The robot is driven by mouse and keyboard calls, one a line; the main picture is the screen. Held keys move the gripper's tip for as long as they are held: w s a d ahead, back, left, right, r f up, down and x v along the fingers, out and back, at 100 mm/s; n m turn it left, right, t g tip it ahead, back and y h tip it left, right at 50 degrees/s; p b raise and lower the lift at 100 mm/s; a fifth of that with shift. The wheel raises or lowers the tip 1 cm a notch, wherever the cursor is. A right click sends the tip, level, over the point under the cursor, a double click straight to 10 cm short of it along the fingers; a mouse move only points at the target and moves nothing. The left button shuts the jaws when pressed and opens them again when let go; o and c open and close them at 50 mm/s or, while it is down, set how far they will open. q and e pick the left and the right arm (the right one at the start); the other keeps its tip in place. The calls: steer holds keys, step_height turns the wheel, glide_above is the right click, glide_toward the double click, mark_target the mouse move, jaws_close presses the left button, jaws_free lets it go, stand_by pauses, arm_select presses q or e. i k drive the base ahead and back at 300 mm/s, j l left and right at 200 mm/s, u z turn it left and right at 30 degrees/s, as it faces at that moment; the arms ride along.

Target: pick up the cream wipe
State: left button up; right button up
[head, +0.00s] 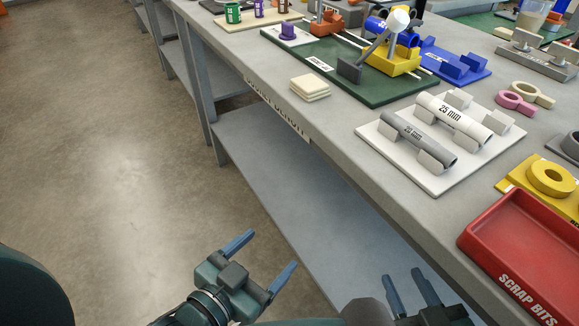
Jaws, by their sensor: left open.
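The cream wipe (310,87) is a small folded square stack lying flat on the grey bench top near its front edge, left of the white pipe rack. Nothing touches it. My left gripper (263,258) is open and empty in front of the bench, over the lower shelf and floor side, well apart from the wipe. My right gripper (405,282) is at the bottom edge, partly cut off, with its two fingers apart and nothing between them.
A white rack (437,181) holds a grey pipe (418,138) and a white pipe (455,117). A green board (385,96) with a yellow and blue fixture lies behind the wipe. A red scrap tray (527,257) stands at the right. Bare bench surrounds the wipe's front and left.

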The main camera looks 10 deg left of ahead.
mark_target(309, 87)
steer(key=k+j, duration=0.35)
steer(key=j, duration=0.15)
steer(key=k+j, duration=0.35)
steer(key=j, duration=0.2)
steer(key=k+j, duration=0.35)
steer(key=j, duration=0.15)
